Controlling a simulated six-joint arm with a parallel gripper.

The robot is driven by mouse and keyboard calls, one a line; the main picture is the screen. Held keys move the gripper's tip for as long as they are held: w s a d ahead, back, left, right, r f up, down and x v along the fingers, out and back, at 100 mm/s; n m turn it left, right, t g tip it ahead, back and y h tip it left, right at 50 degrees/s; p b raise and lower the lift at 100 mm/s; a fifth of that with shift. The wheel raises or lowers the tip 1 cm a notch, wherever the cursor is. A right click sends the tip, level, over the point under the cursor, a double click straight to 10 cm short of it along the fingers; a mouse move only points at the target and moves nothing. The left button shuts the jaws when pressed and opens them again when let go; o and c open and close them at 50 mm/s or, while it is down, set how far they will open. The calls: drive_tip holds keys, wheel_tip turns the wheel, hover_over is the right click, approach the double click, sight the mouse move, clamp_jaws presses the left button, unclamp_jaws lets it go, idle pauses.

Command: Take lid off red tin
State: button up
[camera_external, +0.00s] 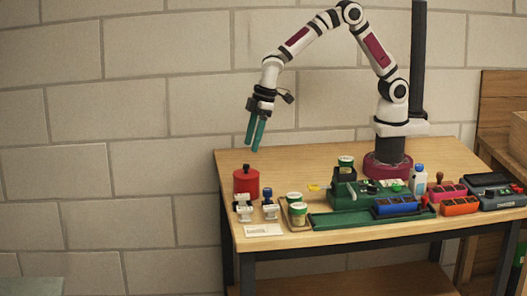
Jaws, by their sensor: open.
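The red tin (246,187) stands upright near the left edge of the table. Its red lid (246,172), with a small dark knob on top, sits on it. My gripper (254,149) hangs above the tin, fingers pointing down and slightly tilted. Its two green fingers are apart with nothing between them. A clear gap shows between the fingertips and the knob. The tin's lower front is partly hidden by small white objects.
White stamp-like items (269,210) stand close in front of the tin. Coloured boxes (460,206) crowd the right side. The table's back left is clear.

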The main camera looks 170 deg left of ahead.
sight(246, 170)
drive_tip(key=x, duration=0.6)
drive_tip(key=shift+f, duration=0.3)
clamp_jaws()
